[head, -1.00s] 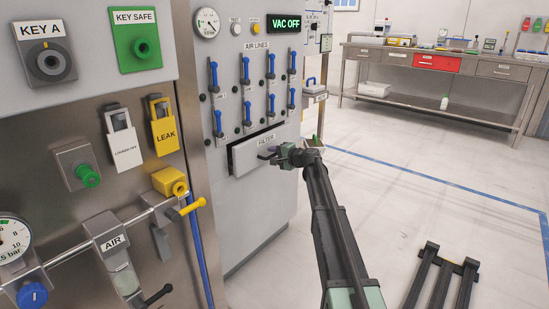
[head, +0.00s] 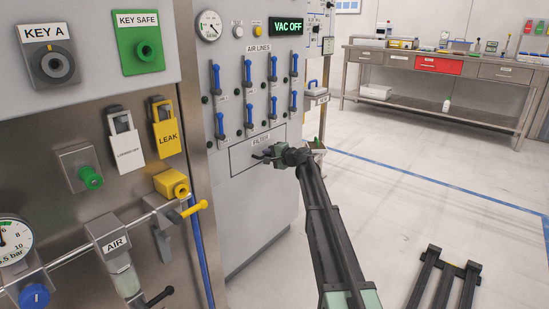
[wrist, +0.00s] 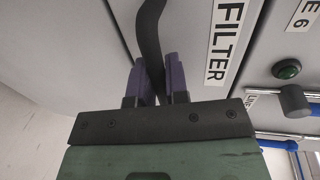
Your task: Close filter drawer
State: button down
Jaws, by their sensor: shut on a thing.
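The filter drawer (head: 240,158) is a grey front panel low on the vacuum cabinet, under a FILTER label (head: 261,142). Its face looks flush with the cabinet around it, with only a thin outline showing. My gripper (head: 268,155) is at the drawer's front. In the wrist view, its two purple fingers (wrist: 160,80) are shut on the dark curved drawer handle (wrist: 149,35), beside the FILTER label. My gripper covers part of the handle in the head view.
Blue air line levers (head: 248,95) stand in rows above the drawer. A yellow-ended valve (head: 195,208) juts out at left.

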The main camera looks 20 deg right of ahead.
jog(key=shift+w, duration=0.2)
jog(key=c, duration=1.1)
grip_release()
jog(key=shift+a, duration=0.15)
jog(key=shift+c, duration=0.2)
jog(key=p+v, duration=0.2)
jog(key=v, duration=0.8)
jog(key=shift+s+d+r, duration=0.15)
jog(key=shift+s+d, duration=0.05)
jog(key=shift+s, duration=0.15)
